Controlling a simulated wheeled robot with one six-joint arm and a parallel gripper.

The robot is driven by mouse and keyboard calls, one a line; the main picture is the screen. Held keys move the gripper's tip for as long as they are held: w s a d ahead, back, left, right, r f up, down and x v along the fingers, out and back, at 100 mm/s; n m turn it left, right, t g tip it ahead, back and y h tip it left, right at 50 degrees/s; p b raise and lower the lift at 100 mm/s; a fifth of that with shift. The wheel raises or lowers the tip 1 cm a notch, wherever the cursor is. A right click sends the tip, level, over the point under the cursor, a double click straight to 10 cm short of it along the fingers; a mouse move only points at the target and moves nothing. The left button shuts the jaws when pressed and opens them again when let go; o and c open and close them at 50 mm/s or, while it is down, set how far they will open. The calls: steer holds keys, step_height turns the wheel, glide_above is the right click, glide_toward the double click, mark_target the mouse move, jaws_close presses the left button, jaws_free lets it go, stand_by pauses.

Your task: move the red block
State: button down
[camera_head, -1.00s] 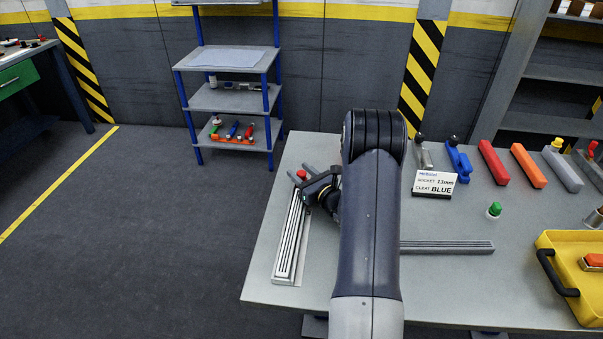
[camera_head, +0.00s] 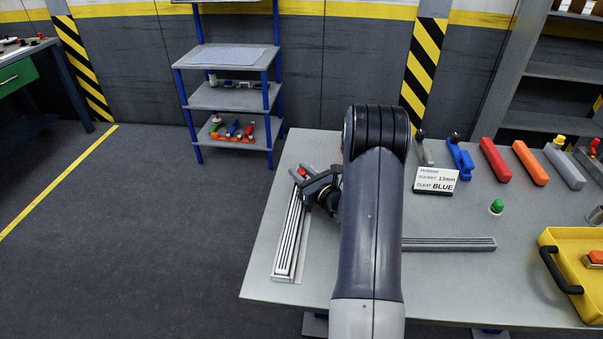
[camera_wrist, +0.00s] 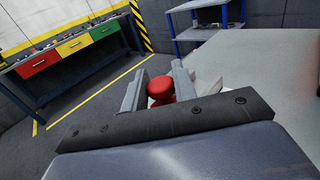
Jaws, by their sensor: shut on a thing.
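A red piece with a rounded knob top (camera_wrist: 160,88) sits between the two fingers of my gripper (camera_wrist: 157,76) in the wrist view. My gripper is shut on it. In the head view the red piece (camera_head: 303,171) shows as a small spot between the fingers, at the far end of a pale slotted rail (camera_head: 289,243) on the table's left side. My gripper also shows there (camera_head: 297,174). The lower part of the piece is hidden, so I cannot tell whether it touches the rail. A separate long red block (camera_head: 494,161) lies at the back of the table.
The grey table (camera_head: 450,285) also carries a dark rail (camera_head: 450,244), a sign (camera_head: 436,180), a green-topped piece (camera_head: 496,206), blue (camera_head: 460,160) and orange (camera_head: 530,163) blocks, and a yellow tray (camera_head: 548,240). A blue-posted shelf (camera_head: 228,97) stands behind. Floor is clear at left.

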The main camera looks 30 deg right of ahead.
steer(key=shift+s+a, duration=0.15)
steer(key=shift+s, duration=0.1)
steer(key=c, duration=1.2)
jaws_free()
steer(key=s, duration=0.3)
steer(key=s+d+b, duration=0.1)
steer(key=s, duration=0.3)
steer(key=s+d, duration=0.1)
steer(key=s, duration=0.2)
steer(key=shift+s, duration=0.3)
steer(key=w, duration=0.3)
steer(key=w+a+p, duration=0.1)
steer(key=w, duration=0.3)
steer(key=w+p, duration=0.1)
steer(key=w, duration=0.3)
steer(key=shift+w+a+r, duration=0.1)
steer(key=shift+a+r, duration=0.05)
steer(key=shift+a, duration=0.25)
steer(key=shift+w+d+p, duration=0.4)
steer(key=shift+w, duration=0.05)
